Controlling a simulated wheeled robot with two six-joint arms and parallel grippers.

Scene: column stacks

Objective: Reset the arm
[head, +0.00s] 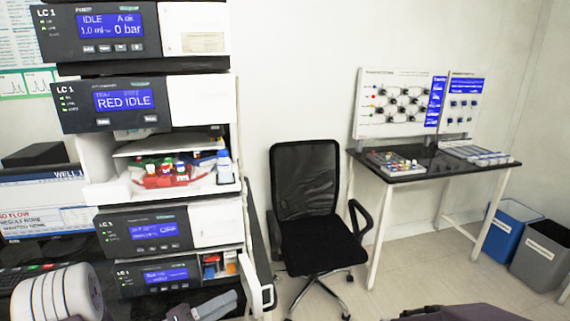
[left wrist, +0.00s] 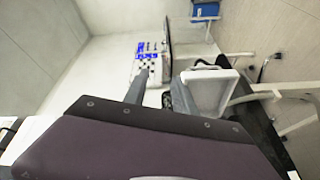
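My left arm comes in at the lower left of the head view, with a white ribbed part near the bottom edge. My left gripper (head: 212,306) is low in the head view, in front of the foot of the instrument stack, partly cut off by the bottom edge. No held object shows.
The LC stack (head: 150,235) stands close at left, with a tray of coloured-cap bottles (head: 165,176) and an open white door (head: 257,287) low on its right. A black chair (head: 307,190), a side table (head: 430,164) and bins (head: 512,232) stand farther right. Floor between is clear.

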